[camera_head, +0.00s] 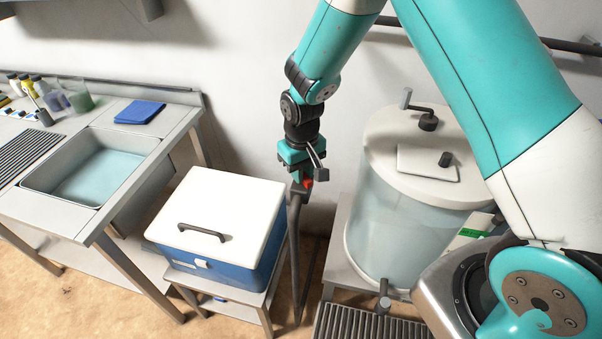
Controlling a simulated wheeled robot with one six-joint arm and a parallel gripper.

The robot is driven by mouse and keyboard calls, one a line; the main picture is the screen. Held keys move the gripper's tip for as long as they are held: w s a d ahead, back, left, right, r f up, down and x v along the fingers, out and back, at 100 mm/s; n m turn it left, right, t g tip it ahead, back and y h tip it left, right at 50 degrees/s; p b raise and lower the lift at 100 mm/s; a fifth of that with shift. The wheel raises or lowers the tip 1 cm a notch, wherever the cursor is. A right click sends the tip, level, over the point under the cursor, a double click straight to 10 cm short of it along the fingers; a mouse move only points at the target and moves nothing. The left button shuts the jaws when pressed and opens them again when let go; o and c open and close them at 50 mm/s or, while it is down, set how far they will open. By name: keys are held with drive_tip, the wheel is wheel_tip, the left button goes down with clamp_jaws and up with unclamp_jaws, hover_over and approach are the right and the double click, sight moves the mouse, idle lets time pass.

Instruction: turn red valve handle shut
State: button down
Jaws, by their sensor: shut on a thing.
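The red valve handle (308,183) shows as a small red patch at the top of a dark upright pipe (295,250), in the middle of the head view. My gripper (305,180) points down from above and is shut on the red handle. The gripper's fingers and teal body hide most of the handle, so its angle cannot be told.
A blue cooler with a white lid (225,225) stands on a low stand just left of the pipe. A clear tank with a white lid (395,215) stands close on the right. A steel sink bench (95,225) is at the left. A pale wall is behind.

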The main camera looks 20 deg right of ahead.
drive_tip(key=n+b, duration=0.1)
drive_tip(key=n, duration=0.3)
drive_tip(key=shift+w, duration=0.1)
drive_tip(key=shift+r+n+b, duration=0.15)
drive_tip(key=shift+n+b, duration=0.2)
drive_tip(key=shift+n, duration=1.85)
drive_tip(key=shift+w, duration=0.1)
drive_tip(key=c, duration=1.3)
unclamp_jaws()
drive_tip(key=shift+o, duration=1.1)
wheel_tip(320, 180, up, 17)
drive_tip(key=b, duration=0.3)
drive_tip(key=shift+r, duration=0.15)
drive_tip(key=shift+s, duration=0.25)
